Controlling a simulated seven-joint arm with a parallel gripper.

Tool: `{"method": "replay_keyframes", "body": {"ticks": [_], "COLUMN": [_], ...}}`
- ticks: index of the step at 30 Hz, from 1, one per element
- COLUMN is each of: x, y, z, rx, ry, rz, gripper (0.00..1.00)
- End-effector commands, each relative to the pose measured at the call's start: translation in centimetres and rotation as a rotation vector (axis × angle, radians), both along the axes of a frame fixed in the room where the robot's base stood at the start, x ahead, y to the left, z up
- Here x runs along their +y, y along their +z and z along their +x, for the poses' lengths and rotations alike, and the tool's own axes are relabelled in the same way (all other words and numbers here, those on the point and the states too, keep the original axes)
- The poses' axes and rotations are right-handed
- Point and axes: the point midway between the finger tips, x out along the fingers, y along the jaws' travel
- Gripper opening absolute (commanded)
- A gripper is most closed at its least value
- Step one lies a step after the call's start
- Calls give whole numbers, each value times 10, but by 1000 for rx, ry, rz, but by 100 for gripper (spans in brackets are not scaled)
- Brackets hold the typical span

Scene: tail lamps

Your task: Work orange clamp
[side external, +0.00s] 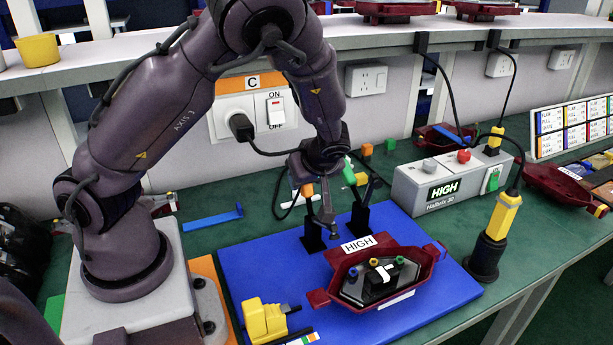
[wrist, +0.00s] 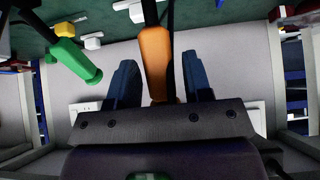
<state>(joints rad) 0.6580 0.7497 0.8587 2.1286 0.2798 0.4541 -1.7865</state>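The orange clamp (side external: 307,190) stands at a black holder (side external: 312,238) at the back of the blue mat, beside my gripper (side external: 324,205). In the wrist view the orange clamp (wrist: 156,62) lies between the two dark fingers of my gripper (wrist: 160,78), with a gap on each side. The fingers are apart and not visibly touching it. The clamp's lower end is hidden behind the gripper body in the wrist view. A red tail lamp housing (side external: 318,298) with a HIGH label lies on the blue mat (side external: 255,265), in front of the gripper.
A green clamp (wrist: 78,62) stands close to the orange one; a second black holder (side external: 361,218) is beside the first. A grey HIGH tester box (side external: 418,190) stands behind right. A yellow tool (side external: 500,215) sits in a black stand. A yellow block (side external: 264,320) lies front left.

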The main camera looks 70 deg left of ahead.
Motion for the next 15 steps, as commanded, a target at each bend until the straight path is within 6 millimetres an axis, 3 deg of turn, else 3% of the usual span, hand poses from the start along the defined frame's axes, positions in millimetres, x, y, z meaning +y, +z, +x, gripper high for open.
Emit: {"method": "replay_keyframes", "body": {"ticks": [10, 15], "x": [-1, -14], "y": [1, 16], "z": [0, 1], "rx": [0, -4], "ry": [-2, -7], "rz": [-1, -2], "gripper": [53, 53]}}
